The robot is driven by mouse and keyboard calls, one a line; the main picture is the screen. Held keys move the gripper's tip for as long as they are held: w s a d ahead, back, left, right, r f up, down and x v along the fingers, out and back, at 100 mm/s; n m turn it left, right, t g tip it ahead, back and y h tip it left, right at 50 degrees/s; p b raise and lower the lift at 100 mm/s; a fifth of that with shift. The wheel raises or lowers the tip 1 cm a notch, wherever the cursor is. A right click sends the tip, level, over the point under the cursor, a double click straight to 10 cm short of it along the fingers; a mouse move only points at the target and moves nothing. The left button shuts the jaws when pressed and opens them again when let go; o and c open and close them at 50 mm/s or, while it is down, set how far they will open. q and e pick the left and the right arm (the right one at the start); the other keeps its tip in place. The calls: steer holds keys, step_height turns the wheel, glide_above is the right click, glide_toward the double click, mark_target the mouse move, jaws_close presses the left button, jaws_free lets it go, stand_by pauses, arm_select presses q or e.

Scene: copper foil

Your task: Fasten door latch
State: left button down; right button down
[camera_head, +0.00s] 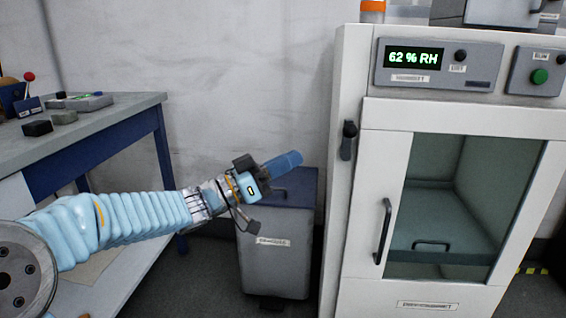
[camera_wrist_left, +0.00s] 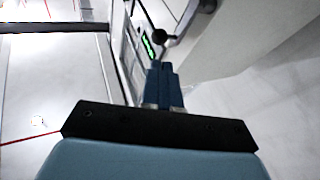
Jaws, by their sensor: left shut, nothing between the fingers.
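The cabinet door (camera_head: 385,160) has a large glass window and appears closed against the frame. A black latch (camera_head: 348,140) sits on the cabinet's left edge, beside the door's upper left corner. A black bar handle (camera_head: 383,232) is on the door's left side. My left gripper (camera_head: 297,158) is shut and empty, left of the cabinet and a little lower than the latch, apart from it. In the left wrist view its blue fingers (camera_wrist_left: 162,72) are together. A black knob-like part (camera_wrist_left: 160,37) shows just past the fingertips there; I cannot tell if it is the latch. My right gripper is not in view.
The cabinet's display (camera_head: 414,57) reads 62 % RH, with a green button (camera_head: 540,76) to its right. A grey bin with a dark lid (camera_head: 285,250) stands below my left gripper. A workbench (camera_head: 100,125) with small items is at left.

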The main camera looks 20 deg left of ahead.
mark_target(344, 134)
arm_select(q)
steer(key=x, duration=1)
steer(key=shift+p, duration=0.3)
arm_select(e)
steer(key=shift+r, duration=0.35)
arm_select(q)
steer(key=shift+s, duration=0.1)
